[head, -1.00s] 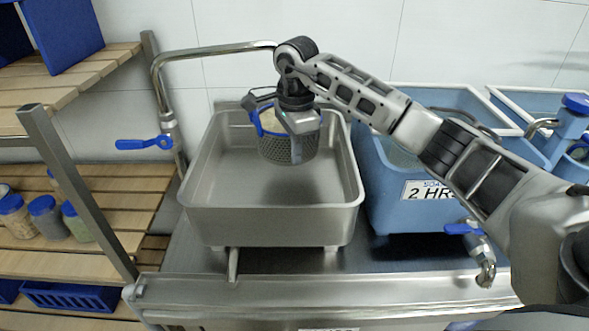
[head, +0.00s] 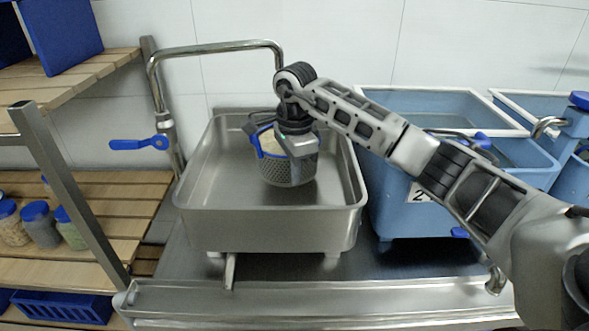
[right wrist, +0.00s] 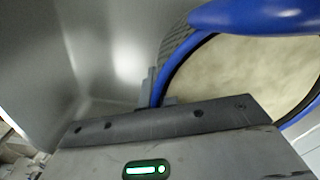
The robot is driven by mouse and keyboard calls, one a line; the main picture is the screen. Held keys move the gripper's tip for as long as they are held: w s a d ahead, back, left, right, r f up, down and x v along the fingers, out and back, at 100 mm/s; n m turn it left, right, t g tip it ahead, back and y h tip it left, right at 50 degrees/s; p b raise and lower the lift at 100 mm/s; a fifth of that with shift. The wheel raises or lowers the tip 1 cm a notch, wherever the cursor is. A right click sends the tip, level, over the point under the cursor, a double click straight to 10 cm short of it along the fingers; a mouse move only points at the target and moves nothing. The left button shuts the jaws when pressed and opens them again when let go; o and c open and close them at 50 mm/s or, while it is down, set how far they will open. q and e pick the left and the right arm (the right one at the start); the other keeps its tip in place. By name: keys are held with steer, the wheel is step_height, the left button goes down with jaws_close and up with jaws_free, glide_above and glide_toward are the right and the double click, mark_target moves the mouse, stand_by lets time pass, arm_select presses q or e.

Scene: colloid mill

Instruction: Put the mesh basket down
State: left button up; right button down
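The mesh basket (head: 287,172), grey perforated metal with a blue rim and pale contents, is upright inside the steel basin (head: 210,195). My right gripper (head: 297,150) comes down from above and is shut on the basket at its near rim. I cannot tell whether the basket's bottom touches the basin floor. In the right wrist view, the blue rim (right wrist: 160,85), a thick blue handle part (right wrist: 265,14) and the pale contents (right wrist: 245,65) are close to the gripper; its fingertips are mostly hidden. My left gripper is not in view.
A steel faucet (head: 215,48) with a blue lever (head: 138,144) arches behind the basin. Blue tubs (head: 405,205) stand to the right, partly behind my right arm. A wooden shelf (head: 120,205) with lidded jars is at left. The basin floor left of the basket is clear.

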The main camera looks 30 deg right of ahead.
steer(key=c, duration=2)
jaws_free()
steer(key=o, duration=0.3)
steer(key=shift+r, duration=0.25)
step_height(320, 180, up, 6)
step_height(320, 180, up, 7)
steer(key=shift+s+f+p, duration=0.15)
steer(key=shift+p, duration=0.25)
